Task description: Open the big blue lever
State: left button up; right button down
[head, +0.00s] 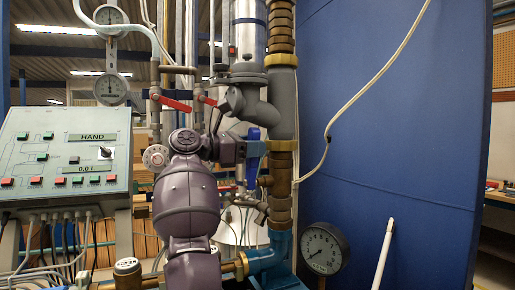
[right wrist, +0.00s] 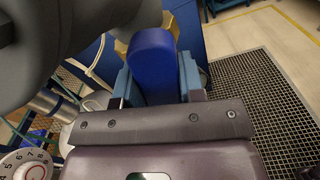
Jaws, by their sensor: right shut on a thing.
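The big blue lever (head: 252,172) hangs roughly upright beside the brass and grey vertical pipe in the head view. My right gripper (head: 257,148) reaches it from the left and is shut on its upper part. In the right wrist view the blue lever (right wrist: 153,62) lies between the two blue-grey fingers of the right gripper (right wrist: 155,80). The wrist and fingers hide part of the lever and its pivot. My left gripper is not in view.
A control panel (head: 65,150) with buttons and cables stands at the left. Small red levers (head: 175,104) sit on pipes behind my arm. A round gauge (head: 324,248) is low at the right, before a large blue panel (head: 385,140). A grey pipe (right wrist: 45,55) passes close to the gripper.

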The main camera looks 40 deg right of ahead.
jog(key=shift+w+d+r+n, duration=0.1)
jog(key=shift+w+n, duration=0.4)
jog(key=shift+n, duration=0.1)
jog(key=c, duration=0.7)
grip_release()
jog(key=shift+b+v, duration=0.45)
jog(key=shift+v, duration=4.95)
